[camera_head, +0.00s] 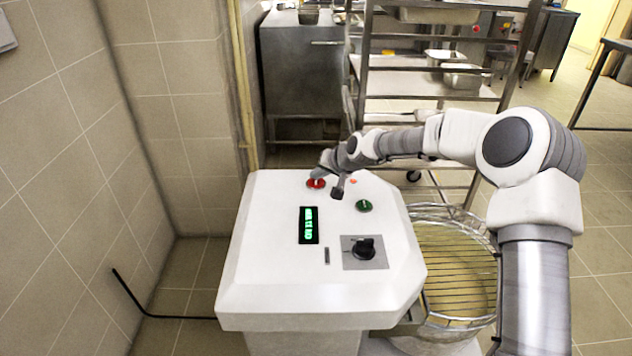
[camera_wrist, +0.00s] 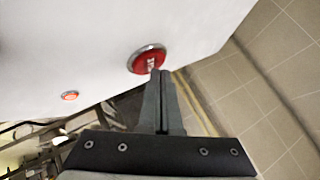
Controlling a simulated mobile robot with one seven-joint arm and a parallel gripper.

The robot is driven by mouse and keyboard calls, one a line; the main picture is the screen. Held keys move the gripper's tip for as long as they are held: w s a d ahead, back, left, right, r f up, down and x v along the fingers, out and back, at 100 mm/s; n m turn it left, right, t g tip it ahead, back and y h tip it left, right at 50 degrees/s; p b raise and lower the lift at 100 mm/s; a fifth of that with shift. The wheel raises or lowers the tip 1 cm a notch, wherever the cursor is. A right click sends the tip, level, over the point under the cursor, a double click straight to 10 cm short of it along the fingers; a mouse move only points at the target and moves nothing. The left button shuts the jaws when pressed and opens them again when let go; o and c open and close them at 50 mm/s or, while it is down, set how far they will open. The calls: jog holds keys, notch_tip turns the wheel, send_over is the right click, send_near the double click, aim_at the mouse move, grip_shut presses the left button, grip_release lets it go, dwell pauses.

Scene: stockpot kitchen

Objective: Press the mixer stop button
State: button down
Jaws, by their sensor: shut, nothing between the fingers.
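The mixer (camera_head: 262,265) has a white top panel with buttons, a lit green display (camera_head: 308,225) and a black rotary knob (camera_head: 364,249). The red stop button (camera_head: 316,184) is near the panel's far edge. In the wrist view the red button (camera_wrist: 147,61) has a metal ring and a white mark. My gripper (camera_head: 320,174) is shut and empty. In the wrist view its fingertips (camera_wrist: 160,72) overlap the lower right edge of the red button. I cannot tell whether they touch it. A green button (camera_head: 364,206) sits to the right on the panel.
A small orange-red light or button (camera_wrist: 69,95) sits on the panel. A wire bowl guard (camera_head: 455,265) stands right of the panel. A metal rack (camera_head: 400,90) stands behind, and a tiled wall (camera_head: 80,160) is at the left. A black cable lies on the floor.

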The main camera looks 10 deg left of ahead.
aim_at(318, 184)
jog(key=shift+f, duration=0.45)
dwell(0.5)
jog(key=shift+r, duration=0.85)
jog(key=shift+r+p, duration=0.1)
jog(key=shift+p, duration=0.2)
jog(key=shift+r+p, duration=1.45)
jog(key=shift+r, duration=1)
